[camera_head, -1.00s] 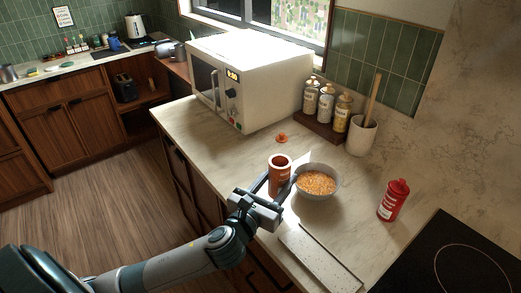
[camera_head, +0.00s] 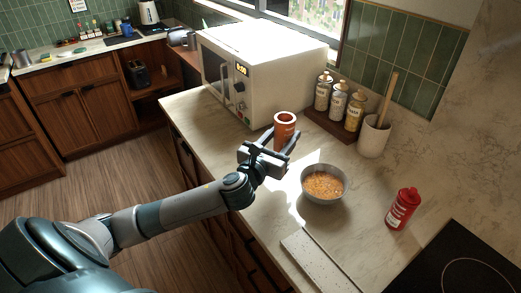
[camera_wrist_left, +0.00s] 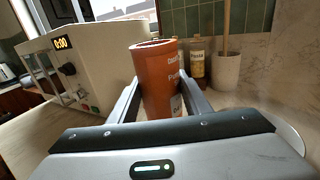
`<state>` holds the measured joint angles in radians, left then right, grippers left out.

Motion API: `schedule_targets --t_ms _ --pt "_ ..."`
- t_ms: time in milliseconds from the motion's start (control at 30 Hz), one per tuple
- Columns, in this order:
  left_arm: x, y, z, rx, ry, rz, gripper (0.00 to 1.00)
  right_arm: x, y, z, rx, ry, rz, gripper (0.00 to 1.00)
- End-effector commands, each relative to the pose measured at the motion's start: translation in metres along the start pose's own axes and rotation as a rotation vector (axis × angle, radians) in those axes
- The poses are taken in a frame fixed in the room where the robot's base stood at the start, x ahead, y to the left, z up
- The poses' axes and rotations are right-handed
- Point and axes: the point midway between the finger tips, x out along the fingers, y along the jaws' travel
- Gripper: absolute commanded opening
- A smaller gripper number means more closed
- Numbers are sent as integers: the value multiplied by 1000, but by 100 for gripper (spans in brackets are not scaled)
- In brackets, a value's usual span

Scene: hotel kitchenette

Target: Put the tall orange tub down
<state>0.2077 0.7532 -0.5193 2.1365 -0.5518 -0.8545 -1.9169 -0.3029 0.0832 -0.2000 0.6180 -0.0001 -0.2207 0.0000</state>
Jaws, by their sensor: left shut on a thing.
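The tall orange tub (camera_head: 284,128) is upright, with its open top showing, between the fingers of my left gripper (camera_head: 283,142). My left gripper is shut on it. The tub is in front of the microwave's right side and behind and left of the grey bowl. In the left wrist view the tub (camera_wrist_left: 160,82) shows printed lettering and stands between both fingers (camera_wrist_left: 160,100). I cannot tell whether its base touches the counter, because the gripper hides it. My right gripper is not in view.
The bowl (camera_head: 324,199) of orange bits stands on the marble counter (camera_head: 260,118). A white microwave (camera_head: 262,70), bottles on a wooden rack (camera_head: 330,125) and a utensil crock (camera_head: 374,138) are behind. A red bottle (camera_head: 403,209), speckled board (camera_head: 318,262) and black hob (camera_head: 455,265) are at the right and front.

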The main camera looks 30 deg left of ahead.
Motion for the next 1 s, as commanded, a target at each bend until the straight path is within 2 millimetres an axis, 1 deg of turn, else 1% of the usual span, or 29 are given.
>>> schedule_targets --t_ms 133,433,600,767,1000 --pt "7 20 -12 3 4 3 14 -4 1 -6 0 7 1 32" --pt "29 72 -46 0 3 5 14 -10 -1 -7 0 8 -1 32" --pt "38 93 -60 0 1 2 14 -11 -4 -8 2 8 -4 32" --pt "41 100 -64 0 0 1 14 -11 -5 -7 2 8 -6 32" --pt "41 100 -65 0 0 0 14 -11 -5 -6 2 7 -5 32"
